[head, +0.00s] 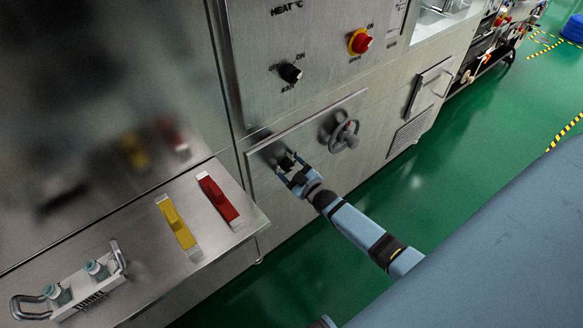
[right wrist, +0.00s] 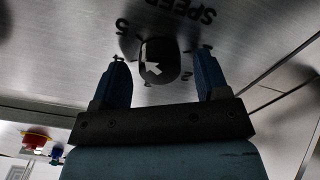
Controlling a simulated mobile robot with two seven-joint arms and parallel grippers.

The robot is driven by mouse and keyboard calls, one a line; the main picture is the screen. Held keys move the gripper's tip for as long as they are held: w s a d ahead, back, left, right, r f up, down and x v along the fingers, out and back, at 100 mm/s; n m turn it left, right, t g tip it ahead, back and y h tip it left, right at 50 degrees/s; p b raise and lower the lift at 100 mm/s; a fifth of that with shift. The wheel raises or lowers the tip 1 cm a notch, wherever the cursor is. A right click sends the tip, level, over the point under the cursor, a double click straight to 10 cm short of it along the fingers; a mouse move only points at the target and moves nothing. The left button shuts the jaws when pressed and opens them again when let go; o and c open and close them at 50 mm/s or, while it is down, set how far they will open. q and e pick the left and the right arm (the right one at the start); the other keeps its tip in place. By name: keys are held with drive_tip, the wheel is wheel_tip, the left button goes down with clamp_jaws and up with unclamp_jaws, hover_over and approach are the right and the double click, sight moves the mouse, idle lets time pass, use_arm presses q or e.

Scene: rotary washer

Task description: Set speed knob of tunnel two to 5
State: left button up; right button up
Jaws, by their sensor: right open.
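The black speed knob (right wrist: 158,66) is on a steel panel in the right wrist view, with a white arrow on its face. The word SPEED and the digits 5, 1 and 2 around it appear upside down. In the head view the knob (head: 287,162) is small and dark, partly hidden by my right gripper (head: 292,172). In the right wrist view my right gripper (right wrist: 161,57) is open, with one finger on each side of the knob. Gaps show between the fingers and the knob. No tunnel label is readable. My left gripper is not in view.
A grey handwheel (head: 343,135) stands out right of the knob. A steel shelf (head: 150,240) with red and yellow handles juts out at left. Green floor lies open at right.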

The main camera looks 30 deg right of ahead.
drive_tip(key=s+d, duration=0.1)
drive_tip(key=s, duration=1.2)
drive_tip(key=shift+s+p, duration=0.3)
drive_tip(key=shift+s, duration=0.1)
